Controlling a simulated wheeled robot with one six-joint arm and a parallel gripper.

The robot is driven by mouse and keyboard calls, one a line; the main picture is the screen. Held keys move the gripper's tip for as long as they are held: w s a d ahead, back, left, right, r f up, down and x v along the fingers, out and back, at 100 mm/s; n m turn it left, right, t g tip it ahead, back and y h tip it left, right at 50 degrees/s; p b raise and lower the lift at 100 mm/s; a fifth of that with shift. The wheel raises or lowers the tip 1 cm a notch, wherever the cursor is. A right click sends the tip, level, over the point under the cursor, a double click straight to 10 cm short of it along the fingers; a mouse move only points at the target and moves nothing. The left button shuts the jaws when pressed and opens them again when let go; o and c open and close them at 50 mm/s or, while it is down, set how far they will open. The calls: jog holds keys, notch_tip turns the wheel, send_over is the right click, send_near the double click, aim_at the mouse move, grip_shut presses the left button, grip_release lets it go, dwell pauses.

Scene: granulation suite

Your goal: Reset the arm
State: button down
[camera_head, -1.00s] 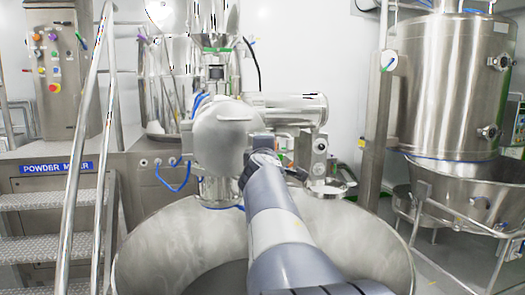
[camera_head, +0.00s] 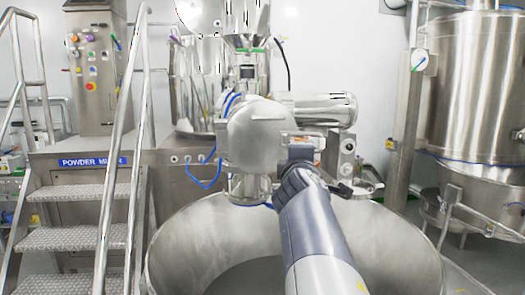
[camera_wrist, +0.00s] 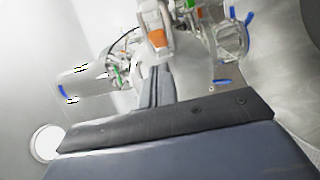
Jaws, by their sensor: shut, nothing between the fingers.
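My arm (camera_head: 310,230) reaches forward from the lower right of the head view, over the open steel bowl (camera_head: 190,235) and toward the machine behind it. My gripper's fingertips cannot be made out clearly in the head view. In the wrist view, what appear to be my gripper's fingers (camera_wrist: 160,75) lie close together beyond a black band, with nothing seen held between them. A small grey block with an orange part (camera_wrist: 157,38) shows beyond them. I cannot tell whether it is touched.
A round steel housing (camera_head: 257,135) with a horizontal cylinder (camera_head: 315,108) stands behind the bowl. Steps with a metal handrail (camera_head: 120,150) and the powder mill cabinet (camera_head: 75,180) are at left. A large steel vessel (camera_head: 475,80) stands at right. Clear floor is limited.

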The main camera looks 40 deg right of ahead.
jog(key=shift+s+a+p, duration=0.25)
jog(key=shift+s+p, duration=0.1)
jog(key=shift+s, duration=0.75)
jog(key=shift+f, duration=0.1)
